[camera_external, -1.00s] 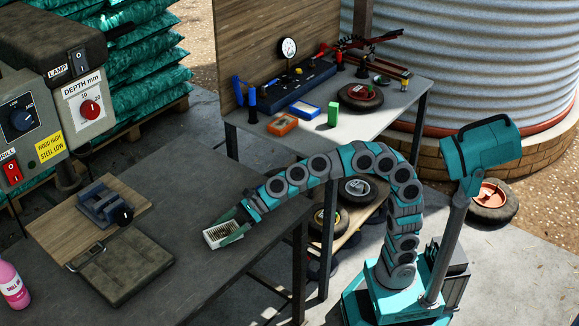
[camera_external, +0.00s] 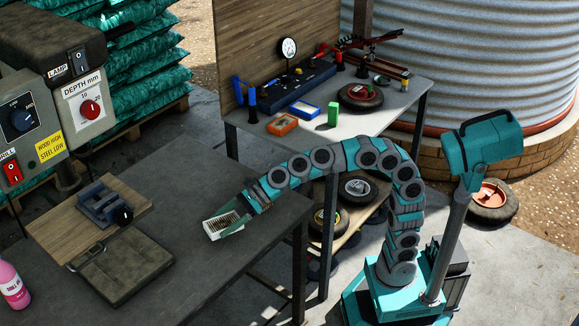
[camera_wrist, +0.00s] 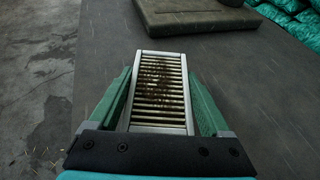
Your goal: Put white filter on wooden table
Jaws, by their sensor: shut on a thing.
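The white filter (camera_external: 221,226) is a small rectangular frame with ribbed slats and brown dirt on them. It also shows in the wrist view (camera_wrist: 160,92), between the two green fingers. My gripper (camera_external: 232,222) is shut on the filter's long sides, at the right part of the dark table (camera_external: 200,285). The wrist view also shows my gripper (camera_wrist: 160,105) around it. I cannot tell whether the filter touches the tabletop or is just above it. A wooden board (camera_external: 60,228) lies on the dark table at the left.
A dark flat pad (camera_external: 122,265) lies near the board, with a blue vise (camera_external: 100,203) on the board. A pink bottle (camera_external: 12,285) stands at the left edge. A light bench (camera_external: 385,118) with tools stands behind. The dark table's front middle is clear.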

